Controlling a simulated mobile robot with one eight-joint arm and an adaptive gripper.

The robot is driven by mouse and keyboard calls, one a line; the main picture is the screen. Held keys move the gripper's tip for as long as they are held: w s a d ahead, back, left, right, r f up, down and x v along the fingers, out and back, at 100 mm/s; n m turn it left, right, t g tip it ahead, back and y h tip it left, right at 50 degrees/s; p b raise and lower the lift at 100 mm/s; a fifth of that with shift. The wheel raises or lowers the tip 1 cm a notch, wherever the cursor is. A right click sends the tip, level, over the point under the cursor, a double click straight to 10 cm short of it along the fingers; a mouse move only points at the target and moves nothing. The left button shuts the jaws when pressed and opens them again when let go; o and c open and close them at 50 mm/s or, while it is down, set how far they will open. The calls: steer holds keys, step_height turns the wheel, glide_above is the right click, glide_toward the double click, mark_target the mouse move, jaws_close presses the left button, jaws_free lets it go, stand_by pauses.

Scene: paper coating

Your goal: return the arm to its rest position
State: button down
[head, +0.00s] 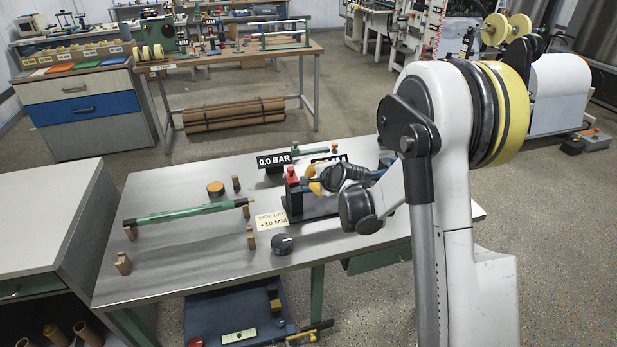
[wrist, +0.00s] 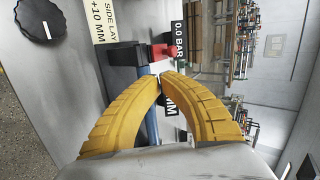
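My arm reaches in from the right in the head view over the metal workbench (head: 190,255). My gripper (head: 315,187) is low over a black device at the right part of the bench, beside its red knob (head: 291,175). In the wrist view the two yellow fingers of my gripper (wrist: 161,76) curve together and their tips almost meet, with nothing seen between them. The red knob (wrist: 162,52) lies just beyond the tips. I cannot tell whether they touch it. Part of the device is hidden by my arm.
A black sign (head: 273,160) reads 0.0 BAR. A side lay label (head: 270,221), a black dial (head: 283,244), a green rod (head: 188,213) and several wooden blocks are on the bench. A grey cabinet (head: 45,205) stands at the left. Floor is open behind the bench.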

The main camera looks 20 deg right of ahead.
stand_by(0.4)
steer(key=s+a+r+n+g, duration=0.25)
steer(key=s+r+n, duration=0.45)
steer(key=s+r, duration=0.65)
steer(key=s+a+n+g+h, duration=0.1)
steer(key=s+n, duration=0.8)
steer(key=s, duration=1.5)
steer(key=shift+s+a+f+h, duration=0.15)
steer(key=shift+f+h, duration=0.2)
steer(key=shift+h, duration=0.05)
